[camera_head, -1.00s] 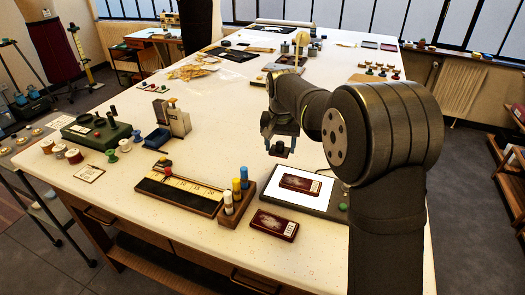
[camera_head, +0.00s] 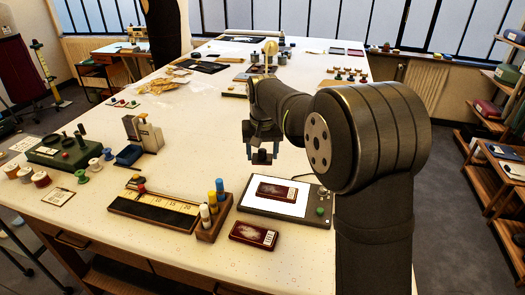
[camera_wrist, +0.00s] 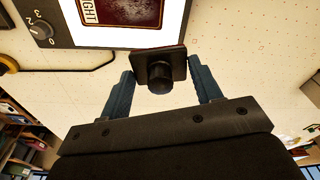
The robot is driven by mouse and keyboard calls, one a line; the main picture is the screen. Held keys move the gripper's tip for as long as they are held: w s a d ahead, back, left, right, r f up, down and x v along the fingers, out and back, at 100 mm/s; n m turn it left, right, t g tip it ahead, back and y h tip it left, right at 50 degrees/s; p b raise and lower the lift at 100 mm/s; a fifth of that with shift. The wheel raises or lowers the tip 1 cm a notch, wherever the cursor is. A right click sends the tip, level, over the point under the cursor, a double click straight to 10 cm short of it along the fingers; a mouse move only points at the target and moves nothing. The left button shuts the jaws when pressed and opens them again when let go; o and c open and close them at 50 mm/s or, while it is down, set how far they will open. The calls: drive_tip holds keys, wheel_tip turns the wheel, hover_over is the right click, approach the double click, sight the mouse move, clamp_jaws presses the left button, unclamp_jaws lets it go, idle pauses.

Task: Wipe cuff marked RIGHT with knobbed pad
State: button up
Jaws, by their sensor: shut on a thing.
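My gripper (camera_head: 263,150) is shut on the knobbed pad (camera_head: 262,157) and holds it above the table, behind the light panel. In the wrist view my gripper (camera_wrist: 163,88) has the pad (camera_wrist: 174,56) between its fingers, black knob toward the camera. A dark red cuff (camera_head: 285,192) lies flat on the lit white panel (camera_head: 250,206). In the wrist view this cuff (camera_wrist: 130,12) is partly cut off, and its white label shows letters ending in "IGHT". A second dark red cuff (camera_head: 254,235) lies on the table in front of the panel; its label is too small to read.
A wooden block with capped bottles (camera_head: 214,228) stands left of the panel, beside a ruler tray (camera_head: 155,210). Thread spools (camera_head: 41,180), a green machine (camera_head: 63,153) and a metal dispenser (camera_head: 146,135) stand farther left. The panel has a dial (camera_wrist: 41,31). The tabletop behind it is mostly clear.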

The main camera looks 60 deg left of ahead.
drive_tip(key=n, duration=0.1)
drive_tip(key=s+d+n, duration=0.1)
drive_tip(key=n, duration=0.2)
drive_tip(key=shift+s+d+r+g, duration=0.15)
drive_tip(key=shift+d+r+g, duration=0.15)
drive_tip(key=shift+d, duration=0.1)
drive_tip(key=d+n, duration=0.1)
drive_tip(key=n, duration=0.2)
hover_over(260, 187)
drive_tip(key=shift+d+f, duration=0.15)
drive_tip(key=shift+f, duration=1.4)
drive_tip(key=shift+d+f, duration=0.1)
drive_tip(key=shift+f, duration=2.35)
drive_tip(key=shift+w+d, duration=0.65)
drive_tip(key=shift+w, duration=0.05)
drive_tip(key=shift+w+d, duration=1.85)
drive_tip(key=shift+s+a, duration=2.5)
drive_tip(key=shift+a+r, duration=0.1)
drive_tip(key=shift+r, duration=0.15)
wheel_tip(260, 187, up, 8)
drive_tip(key=shift+f, duration=0.2)
